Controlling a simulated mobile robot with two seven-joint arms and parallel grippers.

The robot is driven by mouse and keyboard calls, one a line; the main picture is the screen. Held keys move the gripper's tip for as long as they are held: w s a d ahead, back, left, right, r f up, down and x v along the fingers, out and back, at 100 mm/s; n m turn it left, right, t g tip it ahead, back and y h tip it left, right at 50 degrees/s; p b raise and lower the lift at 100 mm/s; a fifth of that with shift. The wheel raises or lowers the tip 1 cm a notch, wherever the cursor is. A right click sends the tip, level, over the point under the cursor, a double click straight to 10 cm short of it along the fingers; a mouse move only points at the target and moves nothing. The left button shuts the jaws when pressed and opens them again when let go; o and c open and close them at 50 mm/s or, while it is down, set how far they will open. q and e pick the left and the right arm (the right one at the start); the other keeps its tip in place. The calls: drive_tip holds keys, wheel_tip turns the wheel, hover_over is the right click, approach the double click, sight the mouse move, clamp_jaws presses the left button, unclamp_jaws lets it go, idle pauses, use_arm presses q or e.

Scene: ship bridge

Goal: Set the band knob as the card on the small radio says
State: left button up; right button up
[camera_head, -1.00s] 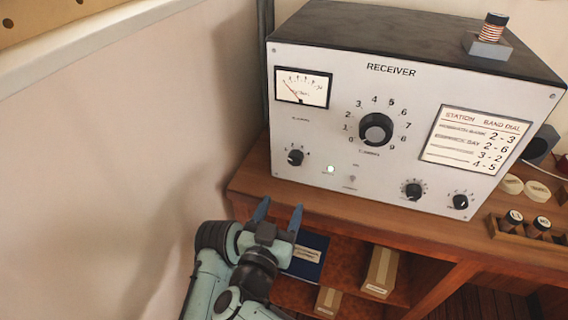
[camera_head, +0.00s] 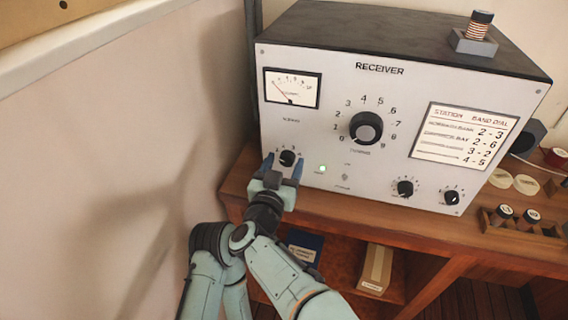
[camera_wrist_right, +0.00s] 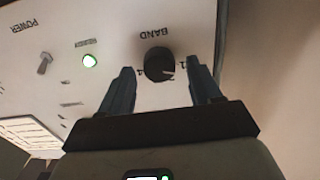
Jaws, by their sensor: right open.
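The band knob (camera_head: 287,157) is a small black knob at the lower left of the grey receiver's front. In the right wrist view, the knob (camera_wrist_right: 158,63) has "BAND" printed by it, upside down in that view. My right gripper (camera_head: 284,166) is open, with one finger on each side of the knob; I cannot tell whether either touches it. In the wrist view the gripper (camera_wrist_right: 160,74) shows gaps beside the knob. No separate small radio shows. My left gripper is not in view.
The receiver (camera_head: 330,130) stands on a wooden desk (camera_head: 350,215). The large tuning knob (camera_head: 367,128) is right of the band knob, and two small knobs are lower right. A lit green lamp (camera_head: 322,168) is close by. A plain wall (camera_head: 110,150) is at left.

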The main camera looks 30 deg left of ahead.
drive_tip(key=shift+w, duration=0.2)
drive_tip(key=shift+c, duration=0.3)
drive_tip(key=c, duration=1)
drive_tip(key=shift+o, duration=0.2)
drive_tip(key=shift+m, duration=0.4)
drive_tip(key=m+b, duration=0.1)
drive_tip(key=m, duration=0.2)
drive_tip(key=shift+f+m, duration=0.1)
drive_tip(key=shift+m, duration=0.3)
drive_tip(key=m+b, duration=0.2)
drive_tip(key=m, duration=0.2)
drive_tip(key=shift+d, duration=0.1)
drive_tip(key=shift+m, duration=0.3)
